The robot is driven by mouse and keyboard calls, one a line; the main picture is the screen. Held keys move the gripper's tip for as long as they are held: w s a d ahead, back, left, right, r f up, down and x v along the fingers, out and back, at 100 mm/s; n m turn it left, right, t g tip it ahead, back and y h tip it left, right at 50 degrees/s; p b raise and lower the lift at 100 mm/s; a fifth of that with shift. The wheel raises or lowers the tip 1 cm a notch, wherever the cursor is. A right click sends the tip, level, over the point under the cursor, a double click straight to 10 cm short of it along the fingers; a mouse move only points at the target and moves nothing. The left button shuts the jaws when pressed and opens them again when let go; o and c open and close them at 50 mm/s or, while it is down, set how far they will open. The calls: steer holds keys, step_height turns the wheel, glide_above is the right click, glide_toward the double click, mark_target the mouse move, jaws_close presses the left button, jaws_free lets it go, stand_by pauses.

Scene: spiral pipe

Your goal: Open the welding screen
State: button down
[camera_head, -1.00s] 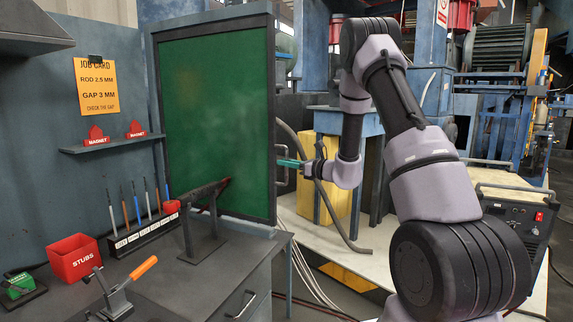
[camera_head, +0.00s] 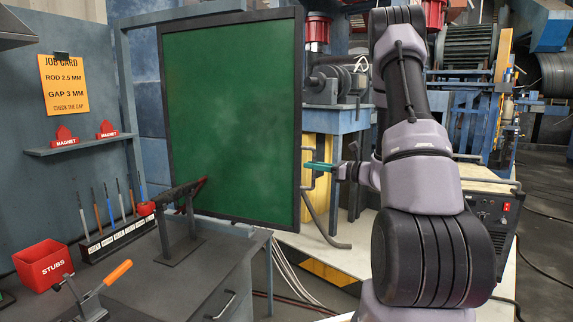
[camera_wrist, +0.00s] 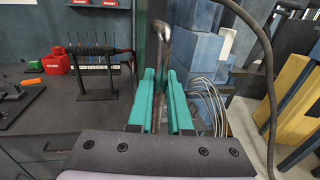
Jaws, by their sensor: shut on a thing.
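The welding screen is a green panel (camera_head: 230,115) in a dark frame, standing behind the workbench. Its right edge stands out toward me from the blue post frame (camera_head: 126,100), at an angle to it. A metal bar handle (camera_head: 307,182) is on its right edge. My gripper (camera_head: 318,166) has teal fingers at this handle, to the right of the panel. In the wrist view the fingers (camera_wrist: 163,95) are closed around the upright handle bar (camera_wrist: 163,45).
The workbench (camera_head: 135,285) fills the lower left, with a dark stand (camera_head: 180,225), a red stubs box (camera_head: 42,265) and a rod rack (camera_head: 118,238). A dark hose (camera_wrist: 268,80) hangs right of my gripper. A welding machine (camera_head: 500,225) stands at the right.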

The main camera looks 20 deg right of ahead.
steer(key=w+d+v, duration=0.2)
steer(key=v, duration=1.6)
steer(key=shift+d, duration=0.55)
steer(key=c, duration=0.8)
jaws_free()
steer(key=shift+c, duration=0.2)
steer(key=v, duration=1)
steer(key=shift+s+d, duration=0.25)
